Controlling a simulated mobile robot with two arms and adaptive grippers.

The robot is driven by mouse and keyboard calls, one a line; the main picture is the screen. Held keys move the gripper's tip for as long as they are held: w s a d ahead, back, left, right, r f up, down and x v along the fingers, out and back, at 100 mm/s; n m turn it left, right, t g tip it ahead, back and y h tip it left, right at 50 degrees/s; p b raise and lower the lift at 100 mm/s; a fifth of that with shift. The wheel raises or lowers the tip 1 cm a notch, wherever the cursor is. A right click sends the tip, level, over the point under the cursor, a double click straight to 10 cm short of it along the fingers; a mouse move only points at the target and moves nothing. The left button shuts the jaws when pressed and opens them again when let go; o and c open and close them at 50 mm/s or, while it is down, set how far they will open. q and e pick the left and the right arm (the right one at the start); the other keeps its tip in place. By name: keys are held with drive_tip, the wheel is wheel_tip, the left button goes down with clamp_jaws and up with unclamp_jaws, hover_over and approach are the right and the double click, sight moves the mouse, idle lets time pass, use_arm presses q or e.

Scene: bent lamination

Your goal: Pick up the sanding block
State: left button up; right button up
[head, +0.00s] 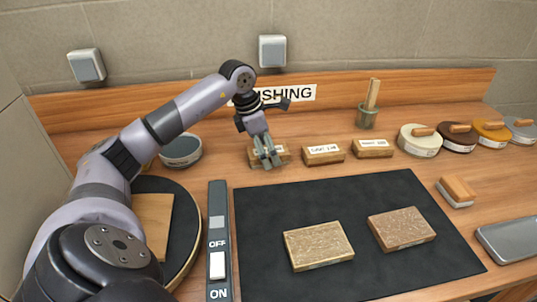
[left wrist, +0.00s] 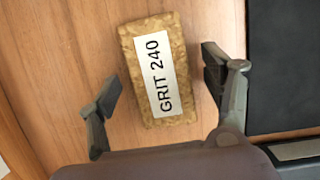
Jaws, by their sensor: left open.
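A tan, cork-like block (left wrist: 178,40) with a white label reading "GRIT 240" lies on the wooden bench in the left wrist view. My left gripper (left wrist: 162,88) is open, with one finger on each side of this block and gaps between fingers and block. In the head view the left gripper (head: 268,164) is over the leftmost labelled block (head: 284,152), partly hiding it. Two similar labelled blocks, a middle one (head: 323,160) and a right one (head: 372,152), stand to its right; their labels are too small to read. My right gripper is not in view.
A black mat (head: 400,275) with two rough boards, one left (head: 318,246) and one right (head: 400,229), lies in front. A wood-topped block (head: 457,190) is at right. Several round tins (head: 418,144) and a brush pot (head: 367,117) stand behind. An OFF/ON switch strip (head: 217,200) is left.

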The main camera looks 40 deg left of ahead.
use_arm(q)
drive_tip(key=shift+c, duration=0.3)
drive_tip(key=c, duration=1.2)
